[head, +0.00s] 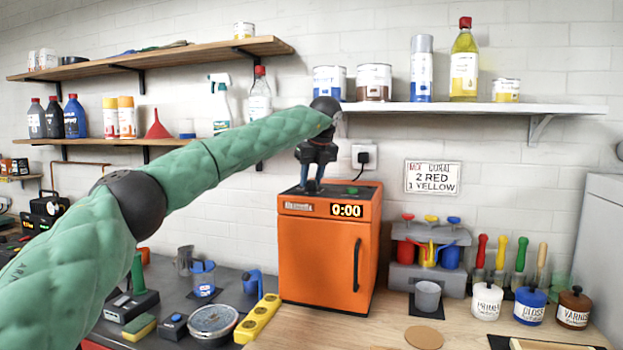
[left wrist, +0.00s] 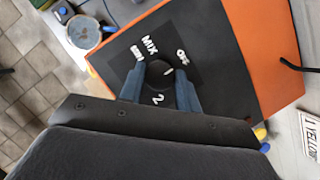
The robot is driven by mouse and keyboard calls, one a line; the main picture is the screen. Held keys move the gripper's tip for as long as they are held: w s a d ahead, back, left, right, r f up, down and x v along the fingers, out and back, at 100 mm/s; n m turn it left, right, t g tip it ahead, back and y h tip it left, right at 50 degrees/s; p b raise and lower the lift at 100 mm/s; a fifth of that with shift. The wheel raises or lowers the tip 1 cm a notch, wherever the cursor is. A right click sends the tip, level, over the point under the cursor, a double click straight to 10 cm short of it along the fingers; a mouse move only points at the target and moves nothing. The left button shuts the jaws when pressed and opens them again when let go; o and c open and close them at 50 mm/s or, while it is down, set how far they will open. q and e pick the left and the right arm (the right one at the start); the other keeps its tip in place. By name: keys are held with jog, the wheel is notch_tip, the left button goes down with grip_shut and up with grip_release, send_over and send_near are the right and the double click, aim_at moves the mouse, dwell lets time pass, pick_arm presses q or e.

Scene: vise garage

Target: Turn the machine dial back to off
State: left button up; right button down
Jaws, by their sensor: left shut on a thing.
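The orange machine (head: 325,250) stands on the bench against the wall, with a dark top and a display reading 0:00. Its black dial (left wrist: 160,74) is on the top panel, ringed by white labels, among them MIX, OFF and 2. A short white mark on the dial lies on its right side, roughly toward OFF; I cannot tell whether it lines up exactly. My left gripper (head: 312,186) points down onto the machine top. In the left wrist view its blue fingers (left wrist: 160,86) are shut on the dial, one on each side. My right gripper is out of view.
A green spot (head: 352,190) shows on the machine top beside the gripper. A white shelf (head: 440,107) with cans and bottles is above. A grey cup (head: 427,297) stands to the right.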

pick_arm(q)
jog(key=o, duration=1)
jog(key=shift+r, duration=0.15)
